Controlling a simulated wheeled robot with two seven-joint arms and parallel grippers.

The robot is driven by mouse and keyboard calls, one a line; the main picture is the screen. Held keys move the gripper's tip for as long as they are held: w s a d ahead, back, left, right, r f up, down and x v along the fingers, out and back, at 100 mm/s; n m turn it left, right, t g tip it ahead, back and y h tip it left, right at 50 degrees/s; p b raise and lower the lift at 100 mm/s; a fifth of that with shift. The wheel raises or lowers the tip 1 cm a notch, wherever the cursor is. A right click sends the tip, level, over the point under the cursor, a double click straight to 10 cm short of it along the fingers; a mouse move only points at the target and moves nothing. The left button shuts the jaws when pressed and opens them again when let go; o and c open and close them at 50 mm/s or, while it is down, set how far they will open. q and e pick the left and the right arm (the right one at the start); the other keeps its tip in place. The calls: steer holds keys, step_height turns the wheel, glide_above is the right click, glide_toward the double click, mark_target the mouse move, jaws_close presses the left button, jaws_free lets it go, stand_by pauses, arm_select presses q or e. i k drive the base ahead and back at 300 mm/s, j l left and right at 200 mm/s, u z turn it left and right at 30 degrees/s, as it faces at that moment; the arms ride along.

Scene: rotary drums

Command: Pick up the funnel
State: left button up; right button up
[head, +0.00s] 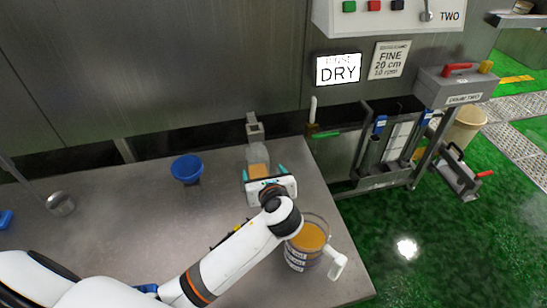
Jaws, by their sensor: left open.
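A blue funnel (187,167) stands upright toward the back of the grey metal table, mouth up, on a small dark base. My left gripper (264,171) is to the right of the funnel and apart from it. Its two teal-tipped fingers are spread. My right gripper is not in view.
A clear jug of orange material (311,238) with a white handle stands at the table's front right, beside my left arm. A small metal cup (60,203) is at the left. The table (130,205) between cup and funnel is clear. A wall sign (338,69) reads DRY.

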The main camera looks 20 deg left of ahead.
mark_target(187, 169)
steer(key=k, duration=1.5)
